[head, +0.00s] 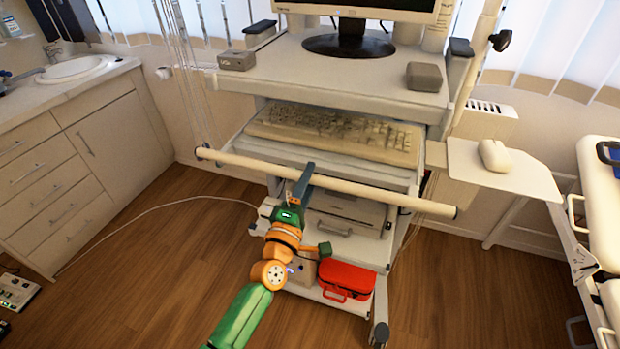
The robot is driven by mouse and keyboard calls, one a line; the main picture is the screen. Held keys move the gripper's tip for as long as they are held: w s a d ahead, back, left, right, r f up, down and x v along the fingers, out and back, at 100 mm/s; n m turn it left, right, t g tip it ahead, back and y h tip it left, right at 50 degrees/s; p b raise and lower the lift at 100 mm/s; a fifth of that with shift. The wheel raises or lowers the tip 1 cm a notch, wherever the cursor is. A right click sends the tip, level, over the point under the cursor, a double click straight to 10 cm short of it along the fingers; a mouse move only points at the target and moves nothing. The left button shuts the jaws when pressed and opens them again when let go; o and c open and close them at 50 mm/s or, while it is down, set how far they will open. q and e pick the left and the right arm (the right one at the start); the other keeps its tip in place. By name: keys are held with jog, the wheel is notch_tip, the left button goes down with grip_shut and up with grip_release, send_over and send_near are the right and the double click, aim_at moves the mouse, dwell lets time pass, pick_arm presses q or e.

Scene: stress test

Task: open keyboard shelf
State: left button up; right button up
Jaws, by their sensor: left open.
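The keyboard shelf (290,155) is a pale tray under the cart's top deck, with a beige keyboard (335,131) on it. A long pale horizontal bar (390,196) runs across the cart in front of the shelf. My left gripper (304,180), on the green and orange arm, is at the bar, left of its middle. A dark finger crosses in front of the bar there. The gripper is open; I cannot tell whether it touches the bar. The other finger is hard to make out. My right gripper is not in view.
The cart's top deck holds a monitor (372,12) and small grey boxes. A side tray (515,178) with a mouse (494,155) juts out at right. A red case (346,279) sits on the bottom shelf. A cabinet (85,150) stands at left, a bed (602,215) at right. A cable crosses the floor.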

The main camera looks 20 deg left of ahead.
pick_arm(q)
jog(key=shift+w+r, duration=0.15)
jog(key=shift+w, duration=0.5)
jog(key=shift+s+a+r, duration=0.1)
jog(key=shift+a, duration=0.05)
jog(key=shift+s+a+r, duration=0.15)
jog(key=shift+s+r, duration=0.15)
jog(key=shift+s, duration=0.4)
jog(key=shift+w+f, duration=0.1)
jog(key=shift+w, duration=0.1)
grip_shut()
